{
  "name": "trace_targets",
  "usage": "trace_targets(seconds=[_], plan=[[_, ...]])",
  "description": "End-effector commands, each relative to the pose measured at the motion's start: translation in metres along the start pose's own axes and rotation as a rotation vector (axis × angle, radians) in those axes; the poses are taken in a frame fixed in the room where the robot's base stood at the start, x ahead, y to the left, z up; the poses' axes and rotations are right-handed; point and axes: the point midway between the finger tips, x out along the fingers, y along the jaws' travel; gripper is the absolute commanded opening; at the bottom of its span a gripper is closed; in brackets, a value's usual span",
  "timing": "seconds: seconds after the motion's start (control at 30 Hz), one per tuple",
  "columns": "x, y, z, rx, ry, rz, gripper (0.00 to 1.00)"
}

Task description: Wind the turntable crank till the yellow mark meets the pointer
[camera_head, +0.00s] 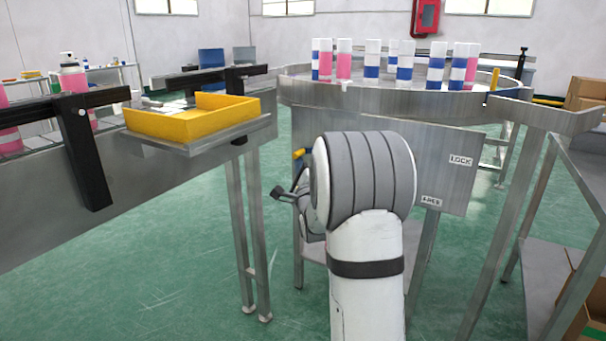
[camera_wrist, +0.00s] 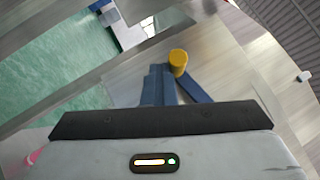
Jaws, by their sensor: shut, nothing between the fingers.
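The round steel turntable (camera_head: 400,98) carries several striped cans. A small yellow upright piece (camera_head: 495,79) shows at its right rim and a small white tab (camera_head: 345,86) at its front rim; I cannot tell which is mark or pointer. The crank's yellow knob (camera_wrist: 178,62) stands on a blue-grey crank arm (camera_wrist: 194,86) in the wrist view. The knob also shows in the head view (camera_head: 299,153), left of my arm. My gripper (camera_wrist: 158,68) is shut and empty, its tips close beside the knob; contact is unclear. My arm hides much of the crank area in the head view.
A yellow tray (camera_head: 190,118) sits on a steel conveyor end at left. A steel panel with LOCK labels (camera_head: 461,161) lies behind my arm. Steel shelving (camera_head: 575,200) with cardboard boxes stands at right. Green floor is open between the table legs.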

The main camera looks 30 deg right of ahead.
Motion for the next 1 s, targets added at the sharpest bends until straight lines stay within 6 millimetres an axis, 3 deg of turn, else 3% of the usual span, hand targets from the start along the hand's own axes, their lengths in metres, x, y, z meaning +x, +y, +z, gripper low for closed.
trace_targets(seconds=[0.7,1.0], plan=[[0.003,-0.005,0.002,-0.001,-0.001,-0.006,0.0],[-0.006,0.016,-0.007,0.0,-0.002,-0.005,0.0]])
